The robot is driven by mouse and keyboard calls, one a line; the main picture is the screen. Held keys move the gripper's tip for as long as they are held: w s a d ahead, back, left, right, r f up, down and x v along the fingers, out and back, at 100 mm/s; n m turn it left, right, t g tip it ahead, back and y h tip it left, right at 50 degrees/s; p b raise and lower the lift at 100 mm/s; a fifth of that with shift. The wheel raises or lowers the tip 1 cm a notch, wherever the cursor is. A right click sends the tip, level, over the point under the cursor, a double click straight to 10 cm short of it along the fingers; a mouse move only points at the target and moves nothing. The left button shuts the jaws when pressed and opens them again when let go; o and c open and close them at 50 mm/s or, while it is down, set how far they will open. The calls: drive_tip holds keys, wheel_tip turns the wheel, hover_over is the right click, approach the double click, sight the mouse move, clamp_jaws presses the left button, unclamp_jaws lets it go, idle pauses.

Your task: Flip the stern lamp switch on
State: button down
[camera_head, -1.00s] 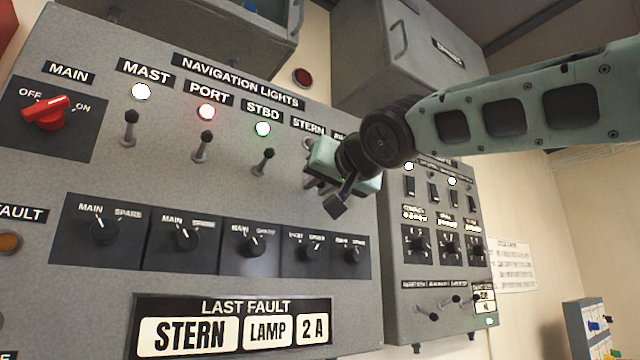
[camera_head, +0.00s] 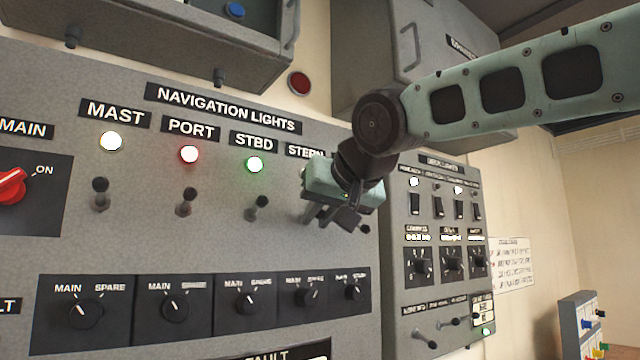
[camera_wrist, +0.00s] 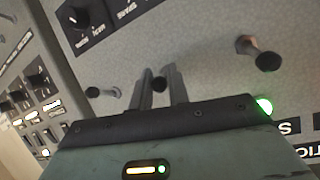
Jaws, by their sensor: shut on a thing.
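The stern lamp switch (camera_wrist: 160,84) is a small lever with a dark knob, seen between my fingers in the wrist view. My gripper (camera_wrist: 160,90) is shut on that knob. In the head view my gripper (camera_head: 333,216) sits against the grey navigation lights panel (camera_head: 225,240), just below the partly covered STERN label (camera_head: 305,151). There it hides the stern lever and the stern lamp, so I cannot see whether that lamp is lit.
The STBD lever (camera_head: 257,207) stands left of my gripper, with its lamp (camera_head: 255,164) lit green. The PORT lamp (camera_head: 189,154) is red and the MAST lamp (camera_head: 111,141) white. Another lever (camera_head: 364,229) is close on the right. Rotary knobs (camera_head: 308,296) line the panel below.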

drive_tip(key=shift+a+r+g+h+p, duration=0.1)
drive_tip(key=shift+r+g+h+p, duration=0.65)
drive_tip(key=shift+p, duration=1.85)
drive_tip(key=shift+g+p, duration=0.35)
drive_tip(key=shift+p, duration=0.4)
drive_tip(key=shift+f+g+p, duration=0.1)
drive_tip(key=shift+g+p, duration=0.2)
drive_tip(key=shift+p, duration=0.1)
drive_tip(key=c, duration=1.4)
unclamp_jaws()
drive_tip(key=b+v, duration=0.2)
drive_tip(key=v, duration=1.5)
drive_tip(key=shift+s+a, duration=0.15)
